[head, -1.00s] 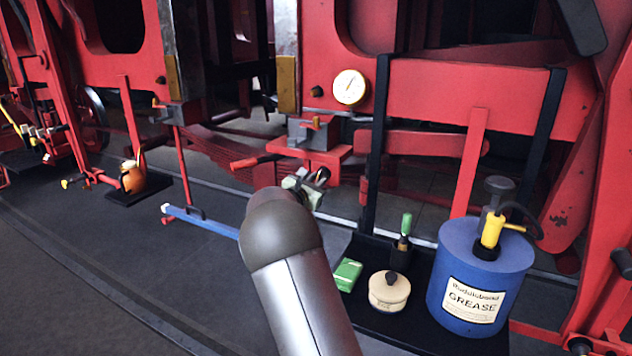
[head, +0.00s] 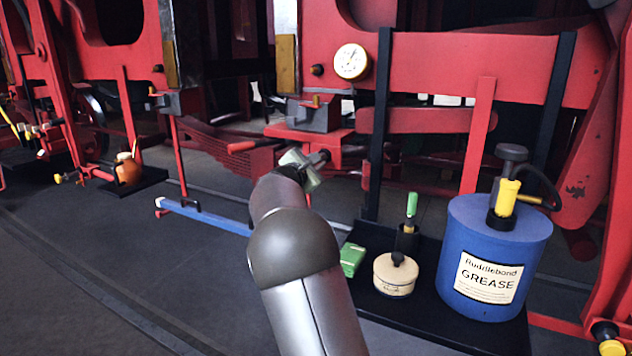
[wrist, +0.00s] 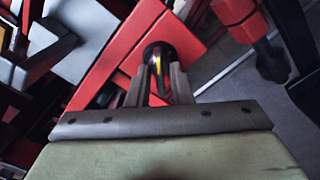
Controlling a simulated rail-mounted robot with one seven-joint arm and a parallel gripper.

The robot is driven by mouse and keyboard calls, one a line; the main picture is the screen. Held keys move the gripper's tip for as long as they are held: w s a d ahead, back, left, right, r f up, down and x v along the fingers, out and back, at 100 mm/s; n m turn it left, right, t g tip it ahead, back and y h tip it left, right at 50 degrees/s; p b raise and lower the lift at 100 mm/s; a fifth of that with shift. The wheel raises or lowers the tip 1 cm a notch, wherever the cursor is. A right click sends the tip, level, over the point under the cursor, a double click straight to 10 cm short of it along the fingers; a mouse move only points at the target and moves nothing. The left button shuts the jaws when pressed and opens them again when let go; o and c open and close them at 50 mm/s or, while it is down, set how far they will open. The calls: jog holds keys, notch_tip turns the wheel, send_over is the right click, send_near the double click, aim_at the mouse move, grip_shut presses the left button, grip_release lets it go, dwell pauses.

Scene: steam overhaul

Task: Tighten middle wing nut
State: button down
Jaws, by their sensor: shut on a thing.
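My gripper (head: 325,156) is at the near edge of a red bracket (head: 312,138) in the middle of the head view, just below a grey block (head: 313,114). In the wrist view its two fingers (wrist: 159,70) are closed about a small dark, yellowish part at the red bracket (wrist: 115,55), which I take to be the middle wing nut (wrist: 158,62). Its wings and thread are mostly hidden by the fingers. A small brass-coloured fitting (head: 316,100) stands on top of the grey block, clear of my gripper.
A white gauge (head: 351,62) is above the bracket. A red handle (head: 249,146) juts left. A black tray (head: 412,322) at lower right holds a blue grease can (head: 490,255), a cream tin (head: 395,275) and green items. A blue bar (head: 207,217) lies left on open floor.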

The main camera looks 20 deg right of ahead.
jog(key=shift+m+b, duration=4)
jog(key=shift+b, duration=1)
jog(key=shift+r, duration=0.15)
jog(key=c, duration=1.6)
grip_release()
jog(key=shift+o, duration=0.2)
jog(key=b+v, duration=0.2)
jog(key=v, duration=1.5)
jog(key=shift+a, duration=0.2)
jog(key=shift+s, duration=0.1)
